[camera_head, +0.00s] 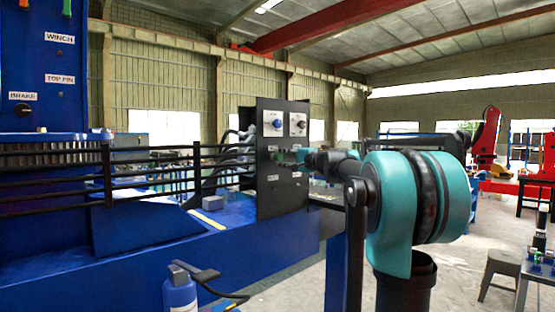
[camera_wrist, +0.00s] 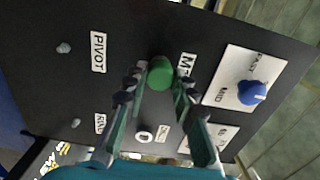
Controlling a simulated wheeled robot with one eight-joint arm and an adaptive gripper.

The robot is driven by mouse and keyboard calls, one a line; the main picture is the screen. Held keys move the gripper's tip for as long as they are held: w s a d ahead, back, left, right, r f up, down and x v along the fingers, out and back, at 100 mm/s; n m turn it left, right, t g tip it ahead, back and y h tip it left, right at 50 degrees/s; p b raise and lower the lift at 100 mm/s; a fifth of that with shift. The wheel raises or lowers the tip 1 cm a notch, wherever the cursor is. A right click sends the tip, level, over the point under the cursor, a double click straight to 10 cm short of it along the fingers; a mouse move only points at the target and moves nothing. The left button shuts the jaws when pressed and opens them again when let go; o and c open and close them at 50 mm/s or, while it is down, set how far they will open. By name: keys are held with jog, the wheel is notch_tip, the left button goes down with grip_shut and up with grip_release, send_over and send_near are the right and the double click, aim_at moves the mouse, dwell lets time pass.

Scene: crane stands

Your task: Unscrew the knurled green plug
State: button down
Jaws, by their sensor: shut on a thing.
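The round green plug (camera_wrist: 160,73) sits on an upright black panel (camera_wrist: 60,85), between the labels PIVOT and one starting with M. My gripper (camera_wrist: 157,86) has a finger on each side of the plug and is shut on it. The plug's knurling is too small to make out. In the head view my arm reaches to the black panel (camera_head: 268,200), with my gripper (camera_head: 297,154) at its face. There the fingers are small, and the plug is hard to tell from them.
A blue knob (camera_wrist: 252,92) on a white plate is close to the right finger. Bare studs (camera_wrist: 64,47) stick out near PIVOT. In the head view, black railings (camera_head: 100,165) run left of the panel. A blue extinguisher (camera_head: 180,293) stands in front; a stool (camera_head: 500,265) is right.

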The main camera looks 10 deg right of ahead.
dwell(0.4)
jog(key=n, duration=0.4)
jog(key=shift+s, duration=0.1)
jog(key=shift+n, duration=0.6)
jog(key=n, duration=0.4)
jog(key=shift+d, duration=0.1)
jog(key=shift+s+d, duration=0.1)
jog(key=shift+s, duration=0.05)
jog(key=shift+v, duration=1.85)
jog(key=shift+f, duration=0.1)
